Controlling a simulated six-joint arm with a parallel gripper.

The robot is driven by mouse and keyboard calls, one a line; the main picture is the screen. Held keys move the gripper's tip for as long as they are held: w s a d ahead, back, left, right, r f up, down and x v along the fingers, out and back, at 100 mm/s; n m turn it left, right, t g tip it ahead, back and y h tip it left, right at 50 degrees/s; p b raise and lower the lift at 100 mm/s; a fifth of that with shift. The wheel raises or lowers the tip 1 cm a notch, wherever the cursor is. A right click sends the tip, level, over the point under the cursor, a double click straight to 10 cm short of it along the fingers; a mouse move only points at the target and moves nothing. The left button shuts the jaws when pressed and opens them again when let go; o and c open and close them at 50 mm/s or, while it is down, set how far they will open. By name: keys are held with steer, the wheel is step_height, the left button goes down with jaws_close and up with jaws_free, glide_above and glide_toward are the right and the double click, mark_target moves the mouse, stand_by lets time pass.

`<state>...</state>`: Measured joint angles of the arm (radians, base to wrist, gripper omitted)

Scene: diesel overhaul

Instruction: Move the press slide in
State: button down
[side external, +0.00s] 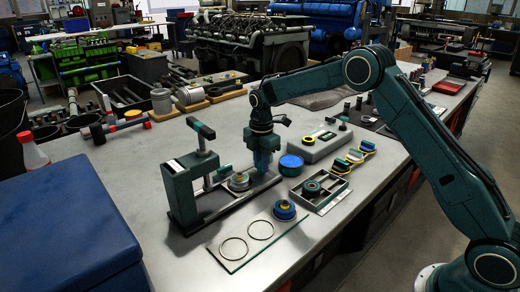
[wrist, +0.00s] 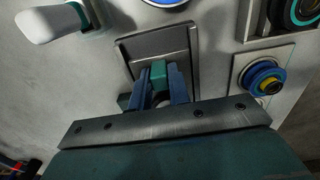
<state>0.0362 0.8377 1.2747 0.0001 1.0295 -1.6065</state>
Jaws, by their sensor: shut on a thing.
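The dark green press (side external: 182,192) stands upright on the bench, its flat base reaching to the right. On that base sits the slide's round seat (side external: 240,183), just right of the press frame. My gripper (side external: 264,170) points down over the right part of the base. In the wrist view my gripper (wrist: 160,75) has its blue fingers shut on a small teal handle (wrist: 178,75), which appears to belong to the press slide. The grey base (wrist: 160,45) shows beyond the fingers. The rest of the slide is hidden by my gripper in the wrist view.
A blue round part (side external: 291,165) and a grey tray with a ring (side external: 336,197) stand right of the press. A glass plate (side external: 231,262) with two rings and a blue-yellow stack (side external: 284,210) lies in front. A blue box (side external: 65,235) fills the near left.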

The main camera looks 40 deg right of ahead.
mark_target(234, 180)
steer(key=shift+a, duration=1.15)
steer(key=shift+a, duration=2.2)
steer(key=shift+a+r, duration=0.1)
steer(key=shift+a, duration=1.85)
steer(key=c, duration=1.4)
jaws_free()
steer(key=shift+d, duration=0.1)
steer(key=shift+o, duration=0.2)
steer(key=shift+r, duration=2.65)
steer(key=shift+r, duration=0.1)
